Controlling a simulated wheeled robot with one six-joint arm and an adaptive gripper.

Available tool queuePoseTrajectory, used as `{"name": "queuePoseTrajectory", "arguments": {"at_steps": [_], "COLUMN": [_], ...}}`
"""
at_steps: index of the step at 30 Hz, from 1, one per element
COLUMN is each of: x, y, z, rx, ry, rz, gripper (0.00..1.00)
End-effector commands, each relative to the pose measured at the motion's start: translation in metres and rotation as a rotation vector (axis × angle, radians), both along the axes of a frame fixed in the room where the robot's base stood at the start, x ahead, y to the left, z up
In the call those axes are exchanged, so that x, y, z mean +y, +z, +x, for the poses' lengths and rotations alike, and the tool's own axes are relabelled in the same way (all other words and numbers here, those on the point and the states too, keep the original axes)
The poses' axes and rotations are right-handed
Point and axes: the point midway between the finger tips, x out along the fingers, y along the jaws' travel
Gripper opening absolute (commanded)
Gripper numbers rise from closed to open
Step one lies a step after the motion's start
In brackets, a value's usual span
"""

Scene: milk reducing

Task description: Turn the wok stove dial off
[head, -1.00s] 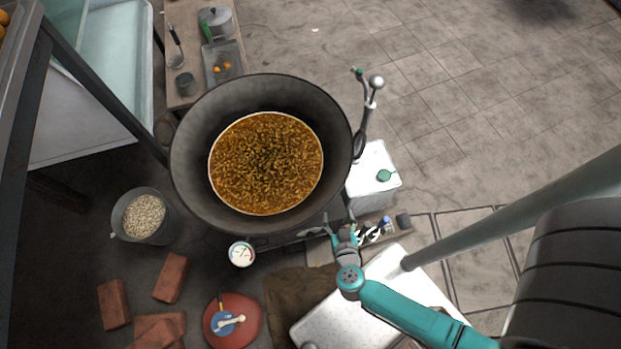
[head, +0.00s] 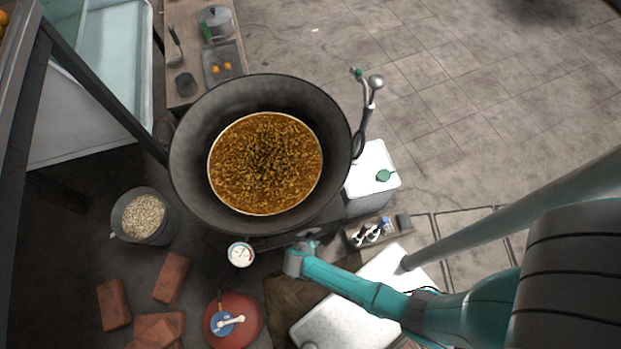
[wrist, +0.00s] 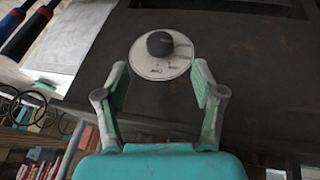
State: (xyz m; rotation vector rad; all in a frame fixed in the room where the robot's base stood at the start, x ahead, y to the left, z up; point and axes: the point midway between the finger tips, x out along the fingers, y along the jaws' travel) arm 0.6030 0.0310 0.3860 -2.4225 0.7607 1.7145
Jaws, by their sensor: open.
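The wok stove dial (wrist: 160,45) is a black knob on a round white plate with markings, on the dark stove front (wrist: 245,60) in the wrist view. My gripper (wrist: 158,80) is open, with its two teal and grey fingers below and to either side of the dial plate, apart from the knob. In the head view my gripper (head: 298,258) is at the near side of the wok (head: 190,180), just below its rim. The dial is hidden there. The wok holds a brown bubbling liquid.
A white gauge (head: 240,255) sits left of my gripper. A white box with a green cap (head: 372,175) stands right of the wok. A small tray of bottles (head: 372,233) is right of my gripper. Bricks (head: 172,278) and a bucket (head: 143,218) lie to the left.

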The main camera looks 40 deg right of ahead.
Motion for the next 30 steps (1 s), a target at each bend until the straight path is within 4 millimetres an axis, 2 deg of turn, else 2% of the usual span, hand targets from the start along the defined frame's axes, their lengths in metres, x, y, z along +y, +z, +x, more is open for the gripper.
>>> {"name": "queuePoseTrajectory", "arguments": {"at_steps": [6, 15, 22, 30], "x": [-0.011, -0.023, -0.028, -0.029], "y": [-0.028, -0.058, -0.071, -0.074], "z": [0.008, 0.017, 0.02, 0.021], "rx": [0.001, -0.001, -0.002, -0.002], "ry": [-0.002, -0.001, -0.001, 0.0], "rz": [0.0, -0.002, -0.001, 0.0], "gripper": [0.68, 0.68, 0.68, 0.68]}}
